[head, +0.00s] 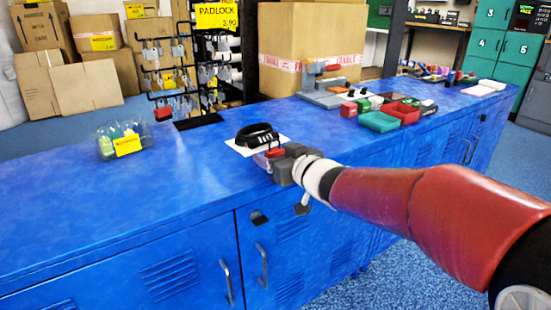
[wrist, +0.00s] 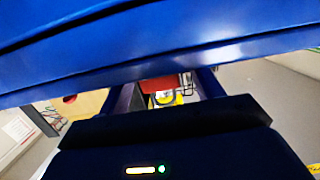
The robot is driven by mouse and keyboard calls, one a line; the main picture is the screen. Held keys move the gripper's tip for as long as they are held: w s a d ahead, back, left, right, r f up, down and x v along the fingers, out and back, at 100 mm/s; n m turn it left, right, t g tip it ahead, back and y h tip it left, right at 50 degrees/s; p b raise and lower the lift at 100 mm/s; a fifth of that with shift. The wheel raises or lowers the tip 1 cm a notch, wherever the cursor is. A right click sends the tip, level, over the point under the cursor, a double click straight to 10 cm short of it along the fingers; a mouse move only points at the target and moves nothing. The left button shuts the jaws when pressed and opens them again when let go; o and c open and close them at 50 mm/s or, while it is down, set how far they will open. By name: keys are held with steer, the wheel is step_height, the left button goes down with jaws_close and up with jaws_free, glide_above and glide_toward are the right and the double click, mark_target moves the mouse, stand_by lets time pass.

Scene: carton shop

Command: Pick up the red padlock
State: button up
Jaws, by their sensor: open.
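A red padlock (head: 162,113) hangs low on the front of the black wire rack (head: 190,75), behind the blue counter. My gripper (head: 282,160) is over the counter's front part, well to the right of the rack and apart from it. In the wrist view the two dark fingers (wrist: 168,98) stand apart. A red block (wrist: 160,83) and thin dark wire show between them; I cannot tell if it is the same red thing.
The blue counter (head: 60,205) is clear at left. A clear bin of bottles (head: 121,140) stands there. A black strap roll (head: 257,135) lies on a white sheet beside my gripper. Red and teal trays (head: 380,122) stand farther right. A large carton (head: 312,30) is behind.

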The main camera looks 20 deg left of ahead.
steer(key=shift+w+a+f, duration=0.1)
steer(key=shift+w+a, duration=0.25)
steer(key=shift+a, duration=0.05)
steer(key=c, duration=1.3)
step_height(320, 180, up, 20)
steer(key=p, duration=0.7)
steer(key=shift+p, duration=0.4)
